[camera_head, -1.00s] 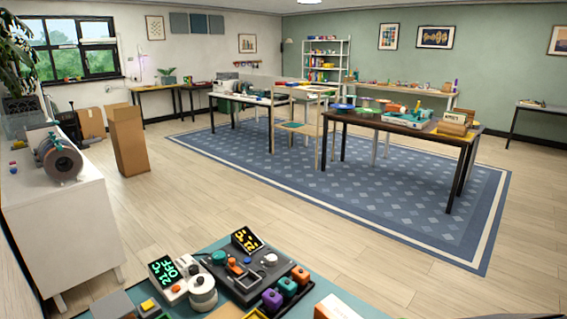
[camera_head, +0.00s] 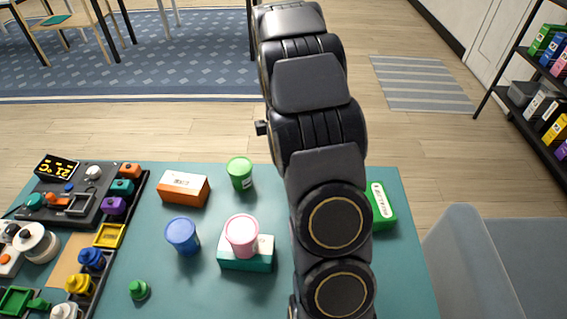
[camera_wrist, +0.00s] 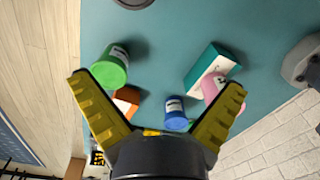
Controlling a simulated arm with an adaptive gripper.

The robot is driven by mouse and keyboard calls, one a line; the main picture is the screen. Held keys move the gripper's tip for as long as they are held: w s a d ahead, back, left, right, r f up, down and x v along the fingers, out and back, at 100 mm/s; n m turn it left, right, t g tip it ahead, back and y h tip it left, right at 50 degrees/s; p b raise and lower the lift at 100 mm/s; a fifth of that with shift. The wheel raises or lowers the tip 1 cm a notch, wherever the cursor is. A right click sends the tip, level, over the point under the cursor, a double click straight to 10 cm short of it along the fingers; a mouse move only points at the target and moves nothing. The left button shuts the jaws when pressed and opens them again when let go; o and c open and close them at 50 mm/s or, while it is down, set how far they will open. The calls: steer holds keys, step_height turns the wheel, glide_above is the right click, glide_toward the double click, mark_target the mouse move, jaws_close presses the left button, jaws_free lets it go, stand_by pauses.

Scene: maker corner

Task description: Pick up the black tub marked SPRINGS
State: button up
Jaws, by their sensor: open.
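I cannot make out a black tub marked SPRINGS in either view. A dark rounded thing (camera_wrist: 135,2) is cut off at the top edge of the wrist view; I cannot tell what it is. My gripper (camera_wrist: 158,82) is open and empty above the teal table, its yellow fingers spread. A green tub (camera_wrist: 110,66) shows near the left fingertip, and a blue tub (camera_wrist: 176,114) between the fingers. In the head view my arm hides part of the table, and my gripper does not show.
A green box (camera_head: 381,207) lies right. Trays and devices (camera_head: 75,200) fill the table's left.

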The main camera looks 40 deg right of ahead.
steer(key=d+f+n, duration=0.1)
steer(key=d+f, duration=0.2)
steer(key=d+f+n, duration=0.1)
steer(key=d+f, duration=0.2)
steer(key=shift+w+d+n, duration=0.15)
steer(key=shift+d+n, duration=0.1)
steer(key=shift+n, duration=0.15)
step_height(320, 180, down, 2)
steer(key=shift+d+f, duration=0.1)
steer(key=shift+f, duration=0.1)
steer(key=f, duration=0.2)
steer(key=d+f, duration=0.1)
steer(key=f, duration=0.2)
steer(key=shift+s, duration=0.2)
steer(key=c, duration=0.9)
steer(key=shift+c, duration=0.3)
